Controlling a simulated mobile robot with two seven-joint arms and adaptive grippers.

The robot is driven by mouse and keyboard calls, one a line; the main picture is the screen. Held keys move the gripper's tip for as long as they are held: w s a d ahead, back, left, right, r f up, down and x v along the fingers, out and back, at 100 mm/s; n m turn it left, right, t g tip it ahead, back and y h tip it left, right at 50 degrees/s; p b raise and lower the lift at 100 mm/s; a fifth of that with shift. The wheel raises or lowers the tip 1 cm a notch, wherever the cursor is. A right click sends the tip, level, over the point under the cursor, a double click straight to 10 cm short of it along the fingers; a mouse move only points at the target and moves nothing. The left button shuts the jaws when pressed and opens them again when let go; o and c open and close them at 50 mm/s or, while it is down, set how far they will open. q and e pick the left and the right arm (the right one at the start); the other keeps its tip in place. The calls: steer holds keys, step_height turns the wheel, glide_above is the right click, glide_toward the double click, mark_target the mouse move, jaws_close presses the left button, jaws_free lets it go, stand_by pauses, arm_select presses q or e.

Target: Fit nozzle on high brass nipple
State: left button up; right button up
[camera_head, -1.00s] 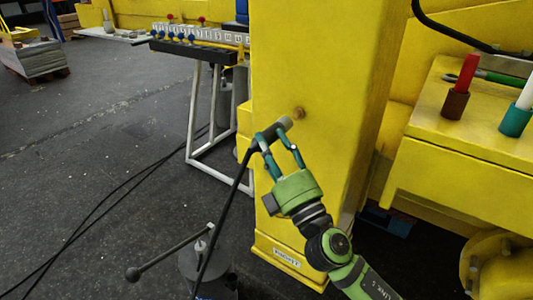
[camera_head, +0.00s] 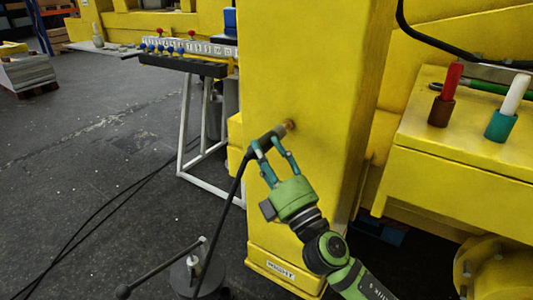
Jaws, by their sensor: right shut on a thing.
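The brass nipple (camera_head: 290,125) sticks out of the front face of the yellow column, high up. My right gripper (camera_head: 267,143) is shut on the dark nozzle (camera_head: 275,134) at the end of a black hose (camera_head: 237,180). The nozzle tilts up to the right, and its tip meets the nipple in the picture. I cannot tell whether the tip is over the nipple or only against or in front of it. The brass end still shows beyond the tip. My left gripper is not in view.
The yellow column (camera_head: 310,60) fills the middle. A yellow box (camera_head: 450,135) at right carries a red handle in a brown holder (camera_head: 442,110) and a white one in a teal holder (camera_head: 500,125). A rack on white legs (camera_head: 184,130) stands behind left. Open floor lies left.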

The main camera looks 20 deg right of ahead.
steer(key=shift+w+d+b, duration=0.35)
steer(key=shift+w+d, duration=0.55)
steer(key=shift+d, duration=0.2)
stand_by(1.3)
steer(key=o, duration=1.4)
steer(key=shift+c, duration=0.2)
